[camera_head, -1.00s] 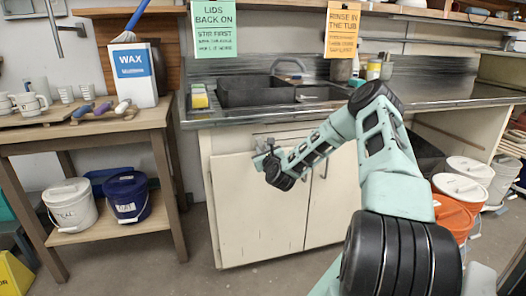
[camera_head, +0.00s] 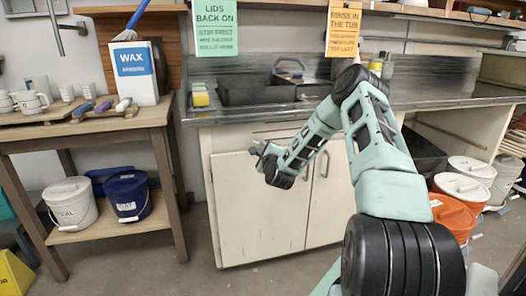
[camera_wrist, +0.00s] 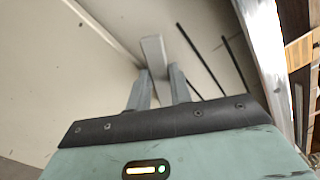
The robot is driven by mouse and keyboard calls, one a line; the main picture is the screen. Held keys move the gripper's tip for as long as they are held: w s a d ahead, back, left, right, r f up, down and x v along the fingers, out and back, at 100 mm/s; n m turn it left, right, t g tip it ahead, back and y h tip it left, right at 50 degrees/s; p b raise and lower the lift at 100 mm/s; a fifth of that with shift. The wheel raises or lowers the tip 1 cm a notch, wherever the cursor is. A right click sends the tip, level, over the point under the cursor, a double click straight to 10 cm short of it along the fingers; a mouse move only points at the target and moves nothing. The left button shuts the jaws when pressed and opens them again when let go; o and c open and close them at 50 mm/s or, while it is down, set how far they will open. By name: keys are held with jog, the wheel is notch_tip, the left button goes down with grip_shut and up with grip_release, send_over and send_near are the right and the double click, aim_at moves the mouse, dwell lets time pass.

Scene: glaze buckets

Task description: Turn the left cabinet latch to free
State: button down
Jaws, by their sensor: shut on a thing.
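The left cabinet latch shows in the wrist view as a pale grey bar (camera_wrist: 153,50), its near end between my fingertips. My gripper (camera_wrist: 158,82) is shut on it, one finger on each side. In the head view my gripper (camera_head: 257,149) is at the upper part of the left cabinet door (camera_head: 250,215), below the counter. The latch is too small and too covered by the gripper there to tell its angle. The cabinet doors look closed.
Two dark upright door handles (camera_head: 326,165) are right of my gripper. A sink (camera_head: 258,90) is set in the counter above. A wooden table (camera_head: 100,128) with a wax box (camera_head: 134,72) stands left. Buckets (camera_head: 470,188) stand right. The floor before the cabinet is clear.

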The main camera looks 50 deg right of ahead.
jog(key=n, duration=0.3)
jog(key=n+b, duration=0.1)
jog(key=n, duration=0.1)
jog(key=shift+f, duration=0.25)
jog(key=shift+n, duration=0.4)
jog(key=c, duration=1.3)
grip_release()
jog(key=shift+o, duration=0.2)
jog(key=v, duration=1.7)
jog(key=shift+s, duration=0.2)
